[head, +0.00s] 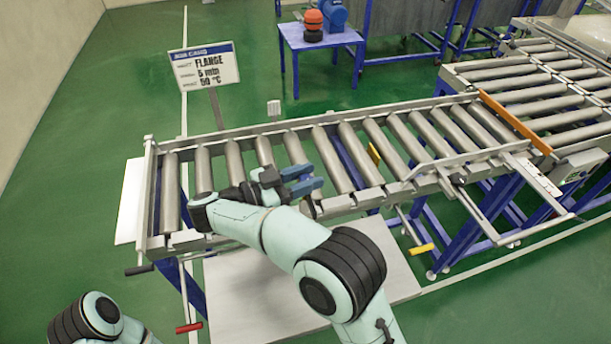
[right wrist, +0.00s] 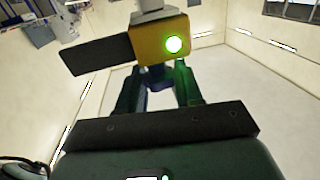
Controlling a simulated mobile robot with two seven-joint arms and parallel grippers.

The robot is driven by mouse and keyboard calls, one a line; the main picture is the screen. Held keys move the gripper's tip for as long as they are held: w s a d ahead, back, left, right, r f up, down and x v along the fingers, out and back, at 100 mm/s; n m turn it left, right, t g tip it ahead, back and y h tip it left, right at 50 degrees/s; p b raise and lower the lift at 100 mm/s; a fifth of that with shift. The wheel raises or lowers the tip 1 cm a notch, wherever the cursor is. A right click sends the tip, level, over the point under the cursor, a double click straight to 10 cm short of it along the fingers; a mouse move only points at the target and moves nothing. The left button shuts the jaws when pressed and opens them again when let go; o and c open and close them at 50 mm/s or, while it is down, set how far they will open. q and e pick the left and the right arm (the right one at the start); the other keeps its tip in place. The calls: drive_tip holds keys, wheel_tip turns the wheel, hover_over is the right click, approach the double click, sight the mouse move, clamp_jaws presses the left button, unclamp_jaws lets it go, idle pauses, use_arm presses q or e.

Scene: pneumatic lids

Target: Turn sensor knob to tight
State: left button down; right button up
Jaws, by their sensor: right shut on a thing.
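In the right wrist view, a yellow sensor box (right wrist: 160,42) with a glowing green light (right wrist: 174,45) is just beyond the fingertips of my right gripper (right wrist: 160,85). The gripper is shut on a small part below the box, apparently the sensor knob; the fingers mostly hide it, and I cannot read its setting. In the head view my right gripper (head: 303,181) reaches over the front rail of the roller conveyor (head: 235,160), blue fingers pointing right. My left arm shows at the lower left, its gripper out of view.
A dark flat plate (right wrist: 98,54) sticks out left of the sensor box. An orange bar (head: 515,122) crosses the rollers at the right. A blue table (head: 315,38) stands at the back.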

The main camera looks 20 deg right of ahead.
drive_tip(key=o, duration=0.9)
drive_tip(key=shift+d, duration=0.1)
drive_tip(key=shift+o, duration=0.2)
use_arm(q)
drive_tip(key=shift+w+r+p, duration=0.3)
drive_tip(key=shift+r+p, duration=0.15)
drive_tip(key=shift+r, duration=0.1)
drive_tip(key=shift+w+r+p, duration=0.3)
drive_tip(key=shift+r+p, duration=0.1)
drive_tip(key=shift+r, duration=0.1)
use_arm(e)
drive_tip(key=v, duration=1.3)
drive_tip(key=shift+a, duration=0.25)
